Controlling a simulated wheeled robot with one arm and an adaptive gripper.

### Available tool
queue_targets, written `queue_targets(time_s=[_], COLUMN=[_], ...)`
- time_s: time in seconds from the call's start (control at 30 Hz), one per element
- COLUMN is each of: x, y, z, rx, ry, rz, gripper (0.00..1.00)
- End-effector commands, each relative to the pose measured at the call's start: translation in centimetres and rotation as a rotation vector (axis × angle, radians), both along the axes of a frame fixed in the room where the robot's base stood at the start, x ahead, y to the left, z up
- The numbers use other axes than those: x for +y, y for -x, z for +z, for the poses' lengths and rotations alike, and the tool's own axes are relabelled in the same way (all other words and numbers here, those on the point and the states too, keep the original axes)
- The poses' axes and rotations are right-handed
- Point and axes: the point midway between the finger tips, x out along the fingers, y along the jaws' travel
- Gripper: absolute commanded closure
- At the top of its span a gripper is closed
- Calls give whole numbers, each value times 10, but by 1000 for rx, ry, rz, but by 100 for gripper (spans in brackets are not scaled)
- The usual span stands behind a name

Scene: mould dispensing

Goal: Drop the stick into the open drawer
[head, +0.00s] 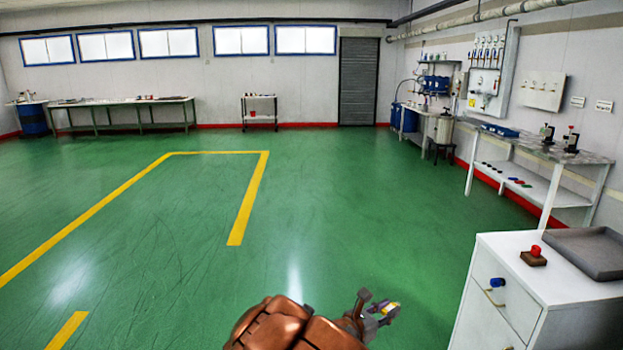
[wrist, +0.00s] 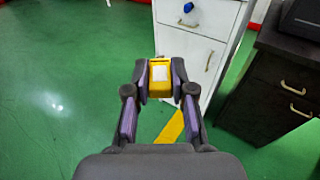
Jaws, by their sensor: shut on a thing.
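My gripper (wrist: 160,88) is shut on a small yellow block with a white patch, which I take to be the stick (wrist: 159,73), held between its fingertips in the wrist view. I see no drawer clearly open.
A red knob on a brown base (head: 534,256) and a grey tray (head: 588,252) sit on the white cabinet. A blue knob (head: 497,282) is on its front. A dark cabinet (wrist: 275,85) stands right in the wrist view. The floor left of my gripper is clear.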

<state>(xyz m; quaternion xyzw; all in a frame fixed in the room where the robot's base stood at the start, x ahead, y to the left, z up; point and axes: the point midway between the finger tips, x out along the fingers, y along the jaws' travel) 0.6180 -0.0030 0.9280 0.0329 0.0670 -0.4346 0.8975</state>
Motion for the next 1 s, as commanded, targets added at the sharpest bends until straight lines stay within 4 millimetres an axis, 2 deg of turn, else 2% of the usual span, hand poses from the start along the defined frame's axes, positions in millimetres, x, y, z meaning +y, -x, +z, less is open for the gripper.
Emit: queue_targets(time_s=[0.17,0.5,0.7,1.0], x=[-2,-17,-19,-10], y=[-6,-32,-39,-35], z=[12,74,104,126], rx=[-1,-3,-2,1], ry=[-1,-3,0,-3], rz=[31,197,321,496], gripper=[99,99,99,99])
